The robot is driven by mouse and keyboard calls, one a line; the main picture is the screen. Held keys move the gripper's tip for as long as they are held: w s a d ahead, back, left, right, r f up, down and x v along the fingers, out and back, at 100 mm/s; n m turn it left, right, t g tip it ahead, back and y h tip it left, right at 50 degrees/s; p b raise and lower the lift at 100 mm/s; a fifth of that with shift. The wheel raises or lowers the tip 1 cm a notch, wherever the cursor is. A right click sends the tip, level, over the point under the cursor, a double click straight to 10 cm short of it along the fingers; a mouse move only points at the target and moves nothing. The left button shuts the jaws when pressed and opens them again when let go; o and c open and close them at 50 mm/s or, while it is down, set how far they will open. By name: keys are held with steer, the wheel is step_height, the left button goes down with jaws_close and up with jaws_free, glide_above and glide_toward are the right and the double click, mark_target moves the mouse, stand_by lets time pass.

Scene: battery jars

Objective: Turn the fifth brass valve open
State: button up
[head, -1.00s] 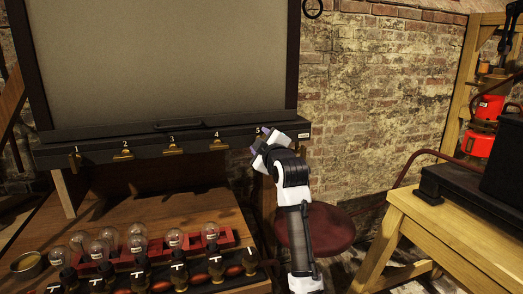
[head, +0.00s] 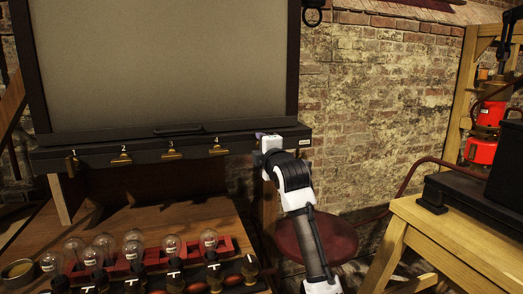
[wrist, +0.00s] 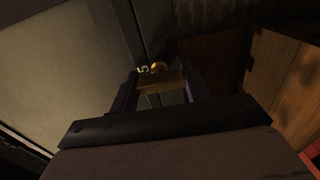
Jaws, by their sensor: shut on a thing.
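The fifth brass valve (wrist: 162,82) shows in the wrist view beside a white "5" on the dark rail (head: 100,158). My gripper (wrist: 160,92) is shut on this valve, with a finger on each side of its brass lever. In the head view my gripper (head: 266,140) is at the right end of the rail and hides the fifth valve and its number. Brass valves one (head: 72,164), two (head: 121,158), three (head: 172,154) and four (head: 217,150) line the rail to the left. How far the fifth valve is turned is hard to tell.
Glass bulbs (head: 133,247) and a row of black fittings stand on the wooden bench (head: 190,218) below the rail. A round red stool (head: 320,240) is below my arm. A wooden table (head: 430,225) with a black case (head: 470,195) stands at the right.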

stand_by(0.4)
steer(key=o, duration=1)
steer(key=shift+c, duration=0.2)
steer(key=shift+s, duration=0.1)
steer(key=b+v, duration=0.2)
steer(key=v, duration=1.1)
steer(key=shift+s+b, duration=0.3)
steer(key=shift+b, duration=0.1)
steer(key=shift+d, duration=0.1)
